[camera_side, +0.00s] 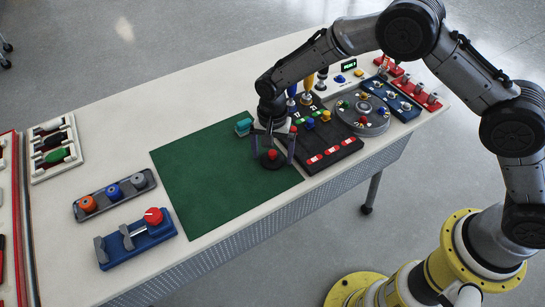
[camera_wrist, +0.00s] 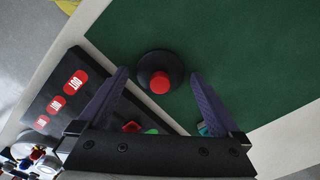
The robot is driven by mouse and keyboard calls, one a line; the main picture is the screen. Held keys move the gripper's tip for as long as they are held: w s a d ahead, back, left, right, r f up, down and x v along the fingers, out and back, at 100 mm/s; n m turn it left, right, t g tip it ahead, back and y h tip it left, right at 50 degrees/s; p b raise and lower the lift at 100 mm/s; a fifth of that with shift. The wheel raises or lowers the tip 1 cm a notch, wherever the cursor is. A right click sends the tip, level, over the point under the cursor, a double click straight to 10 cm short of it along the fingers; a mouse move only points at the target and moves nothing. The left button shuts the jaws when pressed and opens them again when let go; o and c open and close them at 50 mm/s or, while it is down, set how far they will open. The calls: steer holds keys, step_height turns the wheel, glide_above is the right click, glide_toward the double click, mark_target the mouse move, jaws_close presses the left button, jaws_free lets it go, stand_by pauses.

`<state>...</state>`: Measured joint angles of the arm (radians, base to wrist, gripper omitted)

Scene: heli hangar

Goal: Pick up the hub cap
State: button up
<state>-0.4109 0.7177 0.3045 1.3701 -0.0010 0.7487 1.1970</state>
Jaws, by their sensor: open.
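The hub cap (camera_side: 270,161) is a black round disc with a red knob on top. It lies on the green mat (camera_side: 205,180), near the mat's right side. In the wrist view the cap (camera_wrist: 150,62) is just beyond the fingertips, centred between them. My gripper (camera_side: 273,156) is open and empty, pointing down over the cap, with one finger to either side of it. In the wrist view my gripper (camera_wrist: 160,74) shows both fingers spread wider than the cap. I cannot tell whether the fingertips reach down to its level.
A black panel (camera_side: 340,152) with red labels stands close to the right of the mat. A teal block (camera_side: 243,126) is at the mat's far edge. A round grey dial plate (camera_side: 362,113) is beyond the panel. A blue fixture (camera_side: 135,240) stands left. The mat's middle is clear.

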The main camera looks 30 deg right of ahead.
steer(key=c, duration=1.2)
steer(key=shift+c, duration=0.2)
steer(key=shift+r, duration=0.15)
